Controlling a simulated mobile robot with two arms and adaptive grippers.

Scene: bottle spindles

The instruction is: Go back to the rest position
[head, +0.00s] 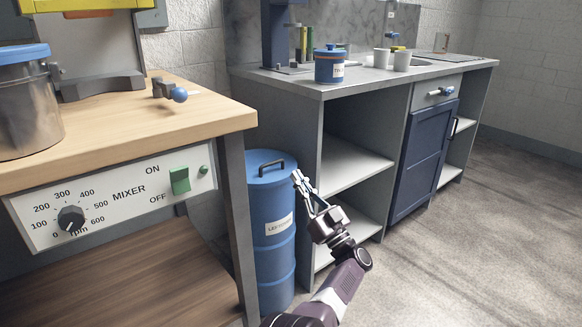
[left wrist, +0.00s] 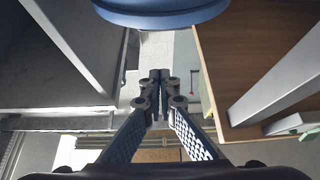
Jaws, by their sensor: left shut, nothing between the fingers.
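My left gripper (head: 299,176) shows in the head view in front of the blue barrel and the open grey shelves, pointing up and to the left. It is shut and empty. In the left wrist view its fingertips (left wrist: 160,78) meet with nothing between them. A gap shows between the gripper and the blue barrel in the left wrist view. My right gripper is in neither view.
A blue barrel (head: 273,232) stands between the wooden mixer bench (head: 190,118) and the grey counter (head: 440,73). The floor (head: 480,245) at the right is clear.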

